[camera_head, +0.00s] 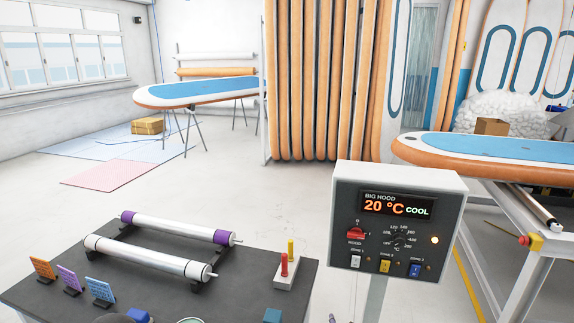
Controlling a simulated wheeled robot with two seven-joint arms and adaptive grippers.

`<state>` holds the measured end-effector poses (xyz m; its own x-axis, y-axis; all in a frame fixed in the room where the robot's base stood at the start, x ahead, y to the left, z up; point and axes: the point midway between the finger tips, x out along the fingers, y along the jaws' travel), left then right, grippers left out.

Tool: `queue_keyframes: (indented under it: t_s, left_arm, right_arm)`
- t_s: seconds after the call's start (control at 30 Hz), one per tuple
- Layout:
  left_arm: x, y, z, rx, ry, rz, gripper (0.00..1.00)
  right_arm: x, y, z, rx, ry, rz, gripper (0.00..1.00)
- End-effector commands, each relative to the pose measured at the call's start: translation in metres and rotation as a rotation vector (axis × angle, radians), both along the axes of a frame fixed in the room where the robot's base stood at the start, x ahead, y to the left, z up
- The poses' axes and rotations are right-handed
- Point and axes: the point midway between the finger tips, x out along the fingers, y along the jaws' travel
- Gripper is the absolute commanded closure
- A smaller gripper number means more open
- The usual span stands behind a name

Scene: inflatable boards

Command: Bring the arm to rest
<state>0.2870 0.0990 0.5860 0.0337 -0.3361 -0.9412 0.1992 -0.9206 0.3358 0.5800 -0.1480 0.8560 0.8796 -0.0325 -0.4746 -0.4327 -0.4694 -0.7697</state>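Neither of my arms nor my grippers can be made out in the head view. A dark table (240,262) stands at the lower left. Two white rollers lie on it, a rear one with purple ends (178,226) and a front one (150,259). A grey control box (343,228) stands to the right of the table. Its display (397,205) reads "BIG HOOD 20 °C COOL". Below the display are a red switch (356,233), a dial (398,242) and a row of smaller switches. A lit lamp (435,240) is at the right.
Small orange (43,268), purple (70,278) and blue (100,289) cards stand at the table's left. A white block with red and yellow pegs (287,272) sits at its right. A board on a stand (490,150) is at the right.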

Motion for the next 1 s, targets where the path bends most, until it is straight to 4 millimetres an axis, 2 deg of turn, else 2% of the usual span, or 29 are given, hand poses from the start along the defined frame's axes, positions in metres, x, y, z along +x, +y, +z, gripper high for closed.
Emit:
queue_keyframes:
  t_s: [0.03, 0.2, 0.37, 0.5, 0.6, 0.73, 0.83, 1.0]
  left_arm:
    - [0.000, 0.000, 0.003, 0.000, 0.000, 0.000, 0.60]
    - [0.000, 0.000, 0.009, 0.000, 0.000, 0.000, 0.60]
    - [0.000, 0.000, 0.014, 0.000, 0.000, 0.000, 0.60]
    - [0.000, 0.000, 0.018, 0.000, 0.000, 0.000, 0.60]
    - [0.000, 0.000, 0.021, 0.000, 0.000, 0.000, 0.60]
    - [0.000, 0.000, 0.023, 0.000, 0.000, 0.000, 0.60]
    - [0.000, 0.000, 0.023, 0.000, 0.000, 0.000, 0.60]
    - [0.000, 0.000, 0.023, 0.000, 0.000, 0.000, 0.60]
  right_arm:
    - [-0.012, 0.002, -0.028, -0.035, 0.074, 0.048, 0.51]
    - [-0.062, 0.011, -0.108, -0.134, 0.302, 0.246, 0.51]
    - [-0.126, 0.021, -0.171, -0.185, 0.500, 0.451, 0.51]
    - [-0.191, 0.032, -0.212, -0.196, 0.652, 0.645, 0.51]
    - [-0.233, 0.038, -0.230, -0.188, 0.734, 0.768, 0.51]
    - [-0.273, 0.045, -0.242, -0.173, 0.798, 0.885, 0.51]
    - [-0.288, 0.048, -0.245, -0.164, 0.821, 0.932, 0.51]
    - [-0.294, 0.049, -0.247, -0.162, 0.828, 0.953, 0.51]
